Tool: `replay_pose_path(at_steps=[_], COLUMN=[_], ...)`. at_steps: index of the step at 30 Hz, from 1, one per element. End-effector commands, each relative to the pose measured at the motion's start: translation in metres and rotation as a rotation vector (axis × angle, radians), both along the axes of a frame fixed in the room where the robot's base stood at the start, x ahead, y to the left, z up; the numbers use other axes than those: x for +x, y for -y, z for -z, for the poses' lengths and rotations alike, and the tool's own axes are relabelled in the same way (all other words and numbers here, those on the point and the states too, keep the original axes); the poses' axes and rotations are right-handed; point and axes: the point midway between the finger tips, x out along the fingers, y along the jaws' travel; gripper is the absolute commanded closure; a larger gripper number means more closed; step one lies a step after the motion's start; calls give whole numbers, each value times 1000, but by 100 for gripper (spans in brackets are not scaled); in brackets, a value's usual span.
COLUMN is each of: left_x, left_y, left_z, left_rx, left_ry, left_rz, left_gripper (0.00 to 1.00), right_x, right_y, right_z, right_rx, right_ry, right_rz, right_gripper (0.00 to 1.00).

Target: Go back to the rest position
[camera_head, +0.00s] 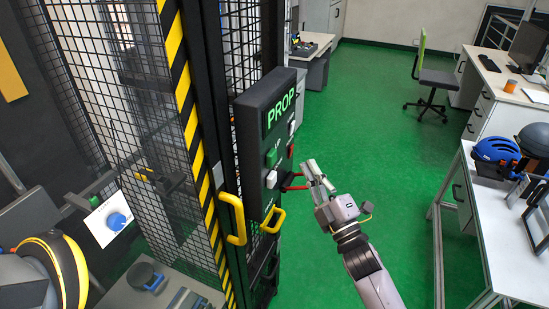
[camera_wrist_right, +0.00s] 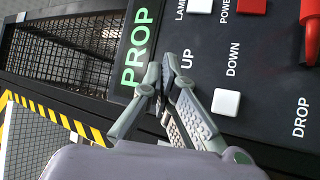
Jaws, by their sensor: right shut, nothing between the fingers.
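My right gripper (camera_head: 308,168) is in front of the black control panel (camera_head: 246,150), beside its lower right edge in the head view. Its fingers are shut and empty. In the wrist view the closed fingertips (camera_wrist_right: 165,72) lie in front of the panel near the UP label and hide part of it. The panel has a lit green PROP sign (camera_wrist_right: 137,47), a white DOWN button (camera_wrist_right: 226,102) and a red DROP handle (camera_wrist_right: 310,35). Contact with the panel cannot be told. My left gripper is not in view.
A mesh cage tower (camera_head: 130,110) with yellow-black stripes stands at left, with yellow handles (camera_head: 236,215) below the panel. A white table (camera_head: 490,225) with a blue helmet (camera_head: 494,150) is at right. A chair (camera_head: 437,80) stands behind. The green floor (camera_head: 370,120) between is clear.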

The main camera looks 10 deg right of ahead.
Motion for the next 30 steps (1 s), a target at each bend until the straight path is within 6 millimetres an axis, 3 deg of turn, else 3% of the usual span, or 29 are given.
replay_pose_path(at_steps=[7, 11, 16, 20, 24, 26, 30], left_x=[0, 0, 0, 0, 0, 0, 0], left_y=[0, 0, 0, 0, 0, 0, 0], left_z=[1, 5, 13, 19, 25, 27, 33], left_rx=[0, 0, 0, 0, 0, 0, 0], left_ry=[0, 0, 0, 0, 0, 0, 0], left_rz=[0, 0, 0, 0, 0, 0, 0], left_gripper=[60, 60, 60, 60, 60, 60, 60], right_x=[2, 9, 8, -12, -51, -74, -137], right_y=[1, 5, 14, 21, 27, 29, 33], right_z=[9, 59, 182, 281, 382, 423, 510], right_rx=[7, 53, 172, 270, 372, 415, 509], right_ry=[-20, -132, -405, -621, -847, -939, -1149], right_rz=[1, 4, 28, 64, 121, 150, 233], right_gripper=[100, 100, 100, 100, 100, 100, 100])
